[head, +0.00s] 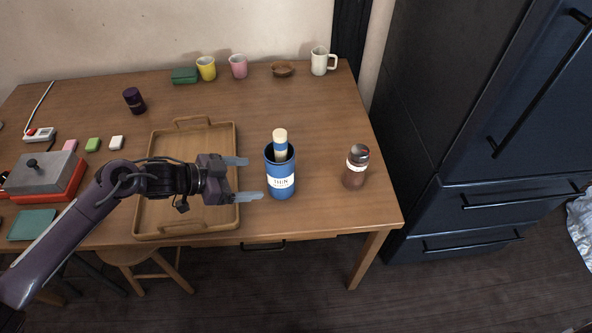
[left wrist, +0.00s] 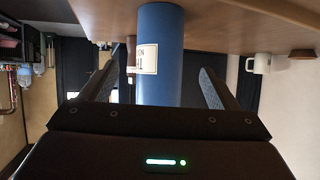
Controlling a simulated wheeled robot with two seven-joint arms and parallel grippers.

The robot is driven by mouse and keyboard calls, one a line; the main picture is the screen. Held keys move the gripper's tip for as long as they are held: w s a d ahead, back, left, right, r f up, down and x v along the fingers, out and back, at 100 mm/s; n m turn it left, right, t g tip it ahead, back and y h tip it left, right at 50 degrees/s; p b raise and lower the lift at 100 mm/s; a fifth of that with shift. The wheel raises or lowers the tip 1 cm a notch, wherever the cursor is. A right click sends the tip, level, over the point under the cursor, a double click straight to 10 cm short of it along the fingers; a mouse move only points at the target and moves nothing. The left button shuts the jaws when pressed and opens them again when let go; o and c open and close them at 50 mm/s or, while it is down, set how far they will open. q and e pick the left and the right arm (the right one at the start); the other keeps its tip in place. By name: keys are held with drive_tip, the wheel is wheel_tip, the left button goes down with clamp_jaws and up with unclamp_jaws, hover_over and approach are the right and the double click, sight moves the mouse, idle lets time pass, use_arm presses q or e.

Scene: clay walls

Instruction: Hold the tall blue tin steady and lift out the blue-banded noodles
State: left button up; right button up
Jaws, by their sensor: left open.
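The tall blue tin (head: 281,180) stands upright on the table, with a white label on its front. The blue-banded noodles (head: 280,144) stand in the tin, and their pale top with a blue band shows above the rim; their lower part is hidden inside. My left gripper (head: 243,178) is open just left of the tin, its fingers pointing toward it and apart from it in the head view. In the left wrist view the blue tin (left wrist: 160,60) lies ahead between the two open fingers. My right gripper is not in view.
A wooden tray (head: 165,215) lies under my left arm. A brown jar (head: 356,167) stands right of the tin. Mugs, a small bowl (head: 282,69) and a green box (head: 184,75) line the back edge. The table between tin and back row is clear.

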sight(273, 181)
use_arm(q)
drive_tip(key=shift+w+a+f+b, duration=0.2)
drive_tip(key=shift+a+f+b, duration=0.3)
drive_tip(key=shift+d+f+g+b, duration=0.25)
drive_tip(key=shift+f+g+b, duration=0.05)
drive_tip(key=shift+b, duration=0.05)
drive_tip(key=shift+w+d+f+b, duration=0.1)
drive_tip(key=shift+d+f+b, duration=0.25)
drive_tip(key=shift+b, duration=0.1)
drive_tip(key=shift+b+x, duration=0.8)
drive_tip(key=shift+x, duration=0.3)
drive_tip(key=b+x, duration=0.2)
drive_tip(key=x, duration=0.3)
drive_tip(key=shift+d+r, duration=0.15)
drive_tip(key=shift+d, duration=0.1)
drive_tip(key=shift+w+d+f+b, duration=0.25)
drive_tip(key=shift+d+b, duration=0.15)
drive_tip(key=shift+d, duration=0.1)
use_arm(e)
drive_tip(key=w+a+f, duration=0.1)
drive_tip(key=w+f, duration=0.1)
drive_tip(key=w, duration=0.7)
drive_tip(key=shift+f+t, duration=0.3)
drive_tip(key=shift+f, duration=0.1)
